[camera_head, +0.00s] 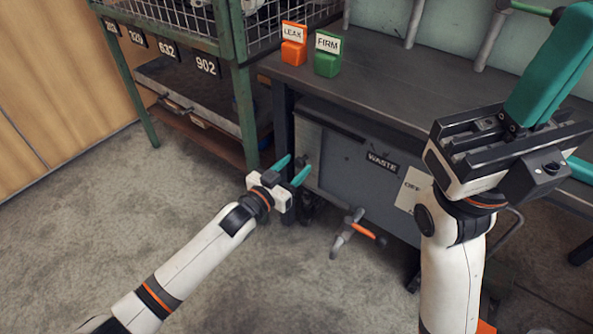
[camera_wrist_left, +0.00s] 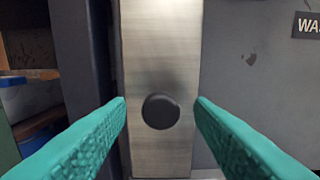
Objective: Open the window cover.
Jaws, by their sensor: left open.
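A brushed metal plate with a round black knob, which looks like the window cover (camera_wrist_left: 160,50), fills the middle of the left wrist view. The knob (camera_wrist_left: 160,111) stands out from its lower part. In the head view the cover (camera_head: 307,137) is at the left end of the grey cabinet front, partly hidden by my gripper. My left gripper (camera_head: 300,161) is open and empty in front of it, with its teal fingers (camera_wrist_left: 160,101) on either side of the knob and apart from it in the picture. My right gripper (camera_head: 548,100) is raised at the right; its jaw gap is unclear.
The grey cabinet (camera_head: 345,165) under the workbench (camera_head: 400,93) carries a WASTE label (camera_head: 382,162). A handle with an orange grip (camera_head: 357,232) sticks out below. Orange LEAK (camera_head: 293,50) and green FIRM (camera_head: 328,62) blocks stand on the bench. A green-framed rack (camera_head: 243,110) stands left; floor is clear in front.

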